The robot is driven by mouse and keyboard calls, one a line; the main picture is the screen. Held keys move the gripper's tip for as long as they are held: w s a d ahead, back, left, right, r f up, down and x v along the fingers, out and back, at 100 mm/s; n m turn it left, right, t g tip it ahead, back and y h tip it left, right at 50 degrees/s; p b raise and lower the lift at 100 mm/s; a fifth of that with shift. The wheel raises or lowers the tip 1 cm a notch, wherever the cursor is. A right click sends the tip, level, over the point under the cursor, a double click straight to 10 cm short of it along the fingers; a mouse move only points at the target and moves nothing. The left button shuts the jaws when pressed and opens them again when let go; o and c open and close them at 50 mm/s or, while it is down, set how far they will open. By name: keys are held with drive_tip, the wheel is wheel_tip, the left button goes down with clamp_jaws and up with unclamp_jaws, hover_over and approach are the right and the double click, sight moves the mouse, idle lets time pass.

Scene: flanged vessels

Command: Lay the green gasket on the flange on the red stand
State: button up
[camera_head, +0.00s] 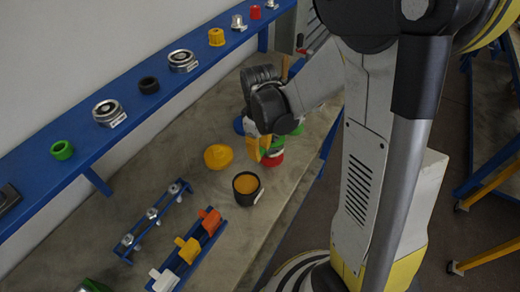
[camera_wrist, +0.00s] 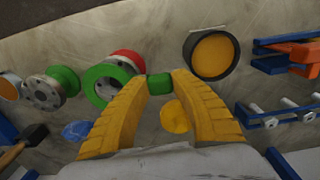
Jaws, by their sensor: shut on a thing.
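The green gasket (camera_wrist: 91,78) shows in the wrist view as a ring over the grey flange (camera_wrist: 108,87) on the red stand (camera_wrist: 130,57). A green block (camera_wrist: 159,87), which looks like the gasket's tab, is pinched between the yellow fingertips of my gripper (camera_wrist: 159,86). The ring looks roughly centred around the flange's hole; I cannot tell whether it touches the flange face or is just above it. In the head view my gripper (camera_head: 262,152) points down beside the red stand (camera_head: 272,160), and my wrist hides most of the flange.
A second flange on a green stand (camera_wrist: 65,79) stands close by at left. A black cup with orange inside (camera_head: 247,188), a yellow cap (camera_head: 218,156) and two blue racks (camera_head: 152,218) (camera_head: 190,252) are nearby on the bench. A blue shelf (camera_head: 85,137) runs along the wall.

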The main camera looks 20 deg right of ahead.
drive_tip(key=shift+f+b, duration=1.25)
drive_tip(key=shift+f, duration=0.2)
drive_tip(key=o, duration=1)
drive_tip(key=shift+r, duration=0.1)
wheel_tip(320, 180, up, 12)
drive_tip(key=shift+f, duration=0.1)
drive_tip(key=shift+s+a+r, duration=0.2)
drive_tip(key=shift+s+r, duration=0.05)
drive_tip(key=shift+s, duration=0.1)
drive_tip(key=s+a+r+m+t+b, duration=0.2)
drive_tip(key=s+m+t, duration=0.4)
drive_tip(key=s, duration=0.3)
drive_tip(key=shift+s+a+m+t, duration=0.3)
drive_tip(key=shift+a+m+t, duration=0.15)
drive_tip(key=shift+a, duration=0.25)
